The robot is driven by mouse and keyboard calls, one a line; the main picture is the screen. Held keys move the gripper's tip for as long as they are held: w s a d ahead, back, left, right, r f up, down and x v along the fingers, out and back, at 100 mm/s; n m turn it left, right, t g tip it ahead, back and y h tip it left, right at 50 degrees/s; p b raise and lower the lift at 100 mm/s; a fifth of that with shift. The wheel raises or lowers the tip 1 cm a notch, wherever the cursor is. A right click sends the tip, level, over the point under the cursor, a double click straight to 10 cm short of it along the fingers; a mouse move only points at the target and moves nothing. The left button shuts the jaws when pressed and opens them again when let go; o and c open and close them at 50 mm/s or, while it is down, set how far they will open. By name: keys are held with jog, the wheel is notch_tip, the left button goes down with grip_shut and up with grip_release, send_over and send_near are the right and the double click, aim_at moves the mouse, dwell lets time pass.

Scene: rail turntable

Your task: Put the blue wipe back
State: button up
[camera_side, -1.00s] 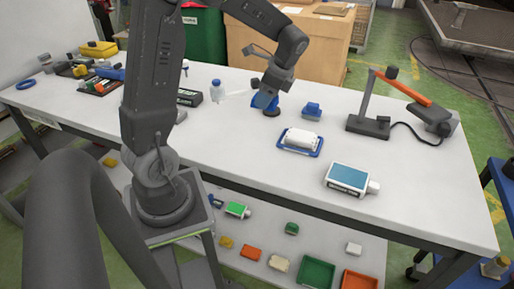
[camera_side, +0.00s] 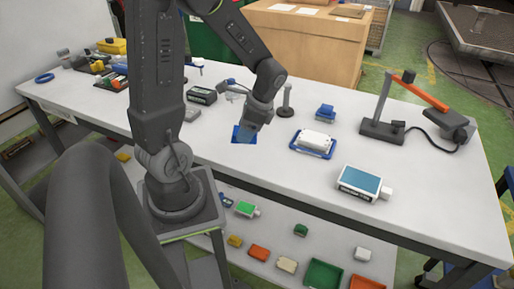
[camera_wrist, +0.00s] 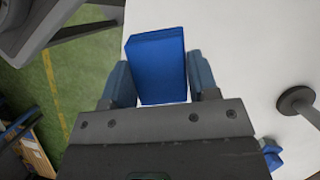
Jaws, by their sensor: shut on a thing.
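The blue wipe (camera_side: 243,135) is a flat blue piece held in my gripper (camera_side: 247,126), over the front part of the white table (camera_side: 400,150). In the wrist view the wipe (camera_wrist: 158,65) sits between the two fingers of my gripper (camera_wrist: 160,85), which are shut on it. Part of the wipe's upper end is hidden by the gripper in the side view. I cannot tell its exact height above the table. A blue tray (camera_side: 297,149) with a white roll-like pad (camera_side: 316,141) lies to the right of my gripper.
A grey post on a round base (camera_side: 286,112) stands behind right of my gripper. A small blue object (camera_side: 325,112) is behind the tray. A device with a blue screen (camera_side: 361,181) and an orange-armed stand (camera_side: 380,128) are to the right. Bare tabletop lies between them.

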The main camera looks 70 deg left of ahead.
aim_at(252, 157)
jog(key=w+d+f, duration=0.1)
jog(key=w+f, duration=0.1)
jog(key=shift+w+d, duration=0.3)
jog(key=shift+d, duration=0.1)
jog(key=shift+f, duration=1.95)
jog(key=shift+f, duration=0.2)
jog(key=o, duration=0.8)
